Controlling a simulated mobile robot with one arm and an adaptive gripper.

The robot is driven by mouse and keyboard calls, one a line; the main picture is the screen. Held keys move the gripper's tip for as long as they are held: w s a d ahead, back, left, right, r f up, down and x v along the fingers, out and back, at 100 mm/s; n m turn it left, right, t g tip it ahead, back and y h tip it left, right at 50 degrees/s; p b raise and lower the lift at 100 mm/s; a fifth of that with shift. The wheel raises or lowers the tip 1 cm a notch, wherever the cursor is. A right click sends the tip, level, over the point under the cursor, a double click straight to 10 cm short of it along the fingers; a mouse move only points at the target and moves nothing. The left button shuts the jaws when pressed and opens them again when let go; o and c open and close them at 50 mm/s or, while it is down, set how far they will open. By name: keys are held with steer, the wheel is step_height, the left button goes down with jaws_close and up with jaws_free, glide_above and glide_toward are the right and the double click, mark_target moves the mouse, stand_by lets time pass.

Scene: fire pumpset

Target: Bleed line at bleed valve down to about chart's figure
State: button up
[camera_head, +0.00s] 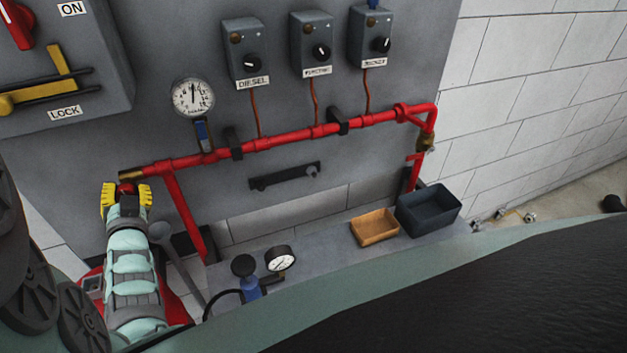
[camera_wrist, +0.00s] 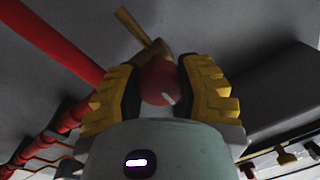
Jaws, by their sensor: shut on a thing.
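The bleed valve's red round knob (camera_wrist: 158,84) sits between the two yellow-and-black jaws of my gripper (camera_wrist: 160,90) in the wrist view. A white mark shows on the knob, and a brass stem (camera_wrist: 138,28) runs on behind it. In the head view my gripper (camera_head: 126,190) is at the left end of the red line (camera_head: 270,140), shut on the knob, which is mostly hidden. The line's round gauge (camera_head: 193,97) has a white dial with its needle near upright. A blue-handled part (camera_head: 202,134) is below it. The dial figures are too small to read surely. No chart is recognisable.
Three switch boxes hang above the line, one labelled DIESEL (camera_head: 245,55). A brown tray (camera_head: 375,228) and a dark bin (camera_head: 428,209) stand on the grey ledge (camera_head: 325,262). A small gauge (camera_head: 280,258) with a blue pump body (camera_head: 248,285) is in front. A lock panel (camera_head: 62,55) is upper left.

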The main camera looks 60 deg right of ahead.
steer(key=shift+f, duration=0.1)
steer(key=o, duration=1.2)
steer(key=v, duration=1.2)
steer(key=shift+r, duration=0.25)
